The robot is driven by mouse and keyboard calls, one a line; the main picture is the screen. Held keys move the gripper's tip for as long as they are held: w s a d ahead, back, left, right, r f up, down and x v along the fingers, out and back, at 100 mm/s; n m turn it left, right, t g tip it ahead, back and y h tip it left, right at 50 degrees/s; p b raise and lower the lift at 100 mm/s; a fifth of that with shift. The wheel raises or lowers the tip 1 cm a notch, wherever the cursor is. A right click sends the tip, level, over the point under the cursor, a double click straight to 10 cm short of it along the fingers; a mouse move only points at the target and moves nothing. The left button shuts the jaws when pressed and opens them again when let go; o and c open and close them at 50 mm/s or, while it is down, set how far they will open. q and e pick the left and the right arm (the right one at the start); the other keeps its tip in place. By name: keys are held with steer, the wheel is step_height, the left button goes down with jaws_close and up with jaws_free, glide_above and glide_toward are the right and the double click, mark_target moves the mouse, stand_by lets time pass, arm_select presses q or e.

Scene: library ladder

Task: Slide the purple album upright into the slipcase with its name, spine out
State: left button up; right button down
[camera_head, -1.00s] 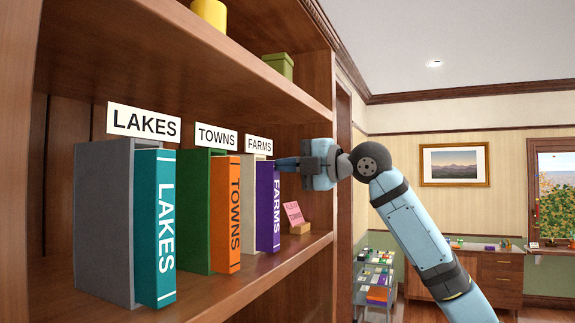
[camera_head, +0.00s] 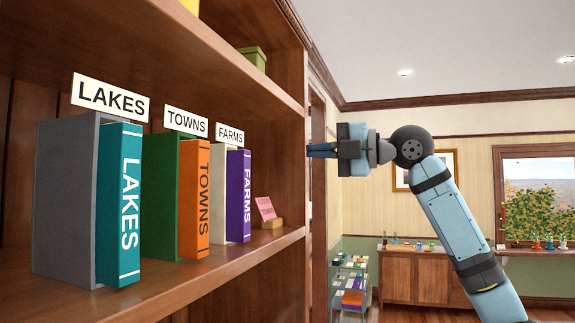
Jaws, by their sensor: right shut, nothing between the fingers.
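The purple album (camera_head: 238,198), lettered FARMS on its spine, stands upright in the cream slipcase (camera_head: 219,160) under the FARMS sign (camera_head: 230,134). Its spine faces out and part of it sticks out past the slipcase's front. My right gripper (camera_head: 309,150) is shut and empty, to the right of the album and clear of it, near the bookcase's right side. My left gripper is not in view.
The teal LAKES album (camera_head: 120,205) stands in a grey slipcase (camera_head: 64,200) and the orange TOWNS album (camera_head: 196,200) in a green one (camera_head: 160,200). A pink card (camera_head: 265,208) stands on the shelf at right. A cart (camera_head: 350,285) stands beyond the bookcase.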

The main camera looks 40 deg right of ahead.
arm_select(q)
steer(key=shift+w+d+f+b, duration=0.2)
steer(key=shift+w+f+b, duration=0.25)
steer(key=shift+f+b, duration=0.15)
arm_select(e)
steer(key=v, duration=0.4)
